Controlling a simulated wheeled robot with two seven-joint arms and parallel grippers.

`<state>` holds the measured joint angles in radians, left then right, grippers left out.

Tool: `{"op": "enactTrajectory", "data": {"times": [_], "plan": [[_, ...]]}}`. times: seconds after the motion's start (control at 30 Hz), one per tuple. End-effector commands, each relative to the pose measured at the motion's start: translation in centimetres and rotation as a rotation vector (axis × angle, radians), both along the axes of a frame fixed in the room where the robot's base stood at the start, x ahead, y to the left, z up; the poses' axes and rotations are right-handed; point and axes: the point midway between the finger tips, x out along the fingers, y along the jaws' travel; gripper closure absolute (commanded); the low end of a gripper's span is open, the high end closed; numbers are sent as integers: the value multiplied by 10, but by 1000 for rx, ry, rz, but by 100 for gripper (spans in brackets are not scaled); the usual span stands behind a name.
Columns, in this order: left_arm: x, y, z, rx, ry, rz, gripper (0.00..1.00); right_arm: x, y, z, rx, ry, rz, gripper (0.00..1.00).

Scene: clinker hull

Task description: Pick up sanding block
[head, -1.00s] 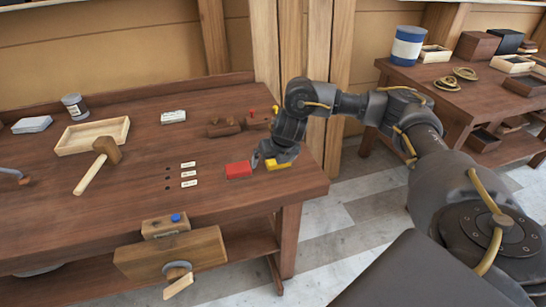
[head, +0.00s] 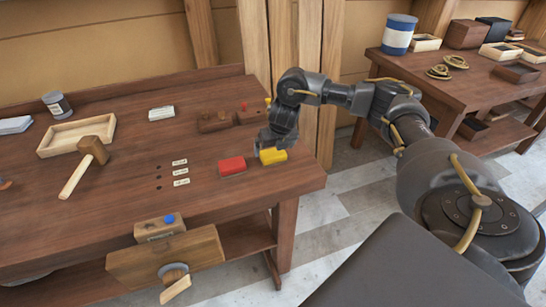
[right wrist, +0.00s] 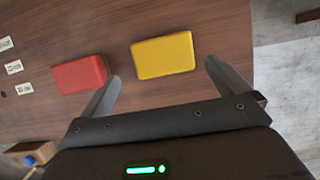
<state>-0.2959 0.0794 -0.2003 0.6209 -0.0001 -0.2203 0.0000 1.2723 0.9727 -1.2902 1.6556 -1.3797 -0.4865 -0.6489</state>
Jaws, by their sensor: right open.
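Two small blocks lie side by side near the right end of the workbench, a red block (head: 232,166) and a yellow block (head: 273,156). Either could be the sanding block; the frames do not say which. In the right wrist view the red block (right wrist: 80,74) is left and the yellow block (right wrist: 163,57) is right. My right gripper (head: 268,143) is open, just behind and above the yellow block in the head view. In the wrist view its fingertips (right wrist: 162,72) are spread to either side of the yellow block's near edge, with nothing held. My left gripper is out of view.
The workbench (head: 120,205) also holds a mallet (head: 88,160), a wooden tray (head: 46,150), a can (head: 56,104) and small white labels (head: 180,171). A wooden rack (head: 225,120) stands behind the blocks. Bare bench lies in front of them.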

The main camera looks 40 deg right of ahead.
Motion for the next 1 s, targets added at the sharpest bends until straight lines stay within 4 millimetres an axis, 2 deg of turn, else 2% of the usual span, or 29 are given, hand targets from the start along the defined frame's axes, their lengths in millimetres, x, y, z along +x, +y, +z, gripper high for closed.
{"op": "enactTrajectory", "data": {"times": [0.2,0.33,0.63,0.97,1.0], "plan": [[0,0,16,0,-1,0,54,10,-10,-24,-1,5,-3,0],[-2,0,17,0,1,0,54,16,-11,-40,0,3,-2,0],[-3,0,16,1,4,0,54,19,-12,-46,0,0,0,0],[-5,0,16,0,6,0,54,19,-12,-45,0,0,0,42],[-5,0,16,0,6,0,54,19,-12,-45,0,0,-1,43]]}}
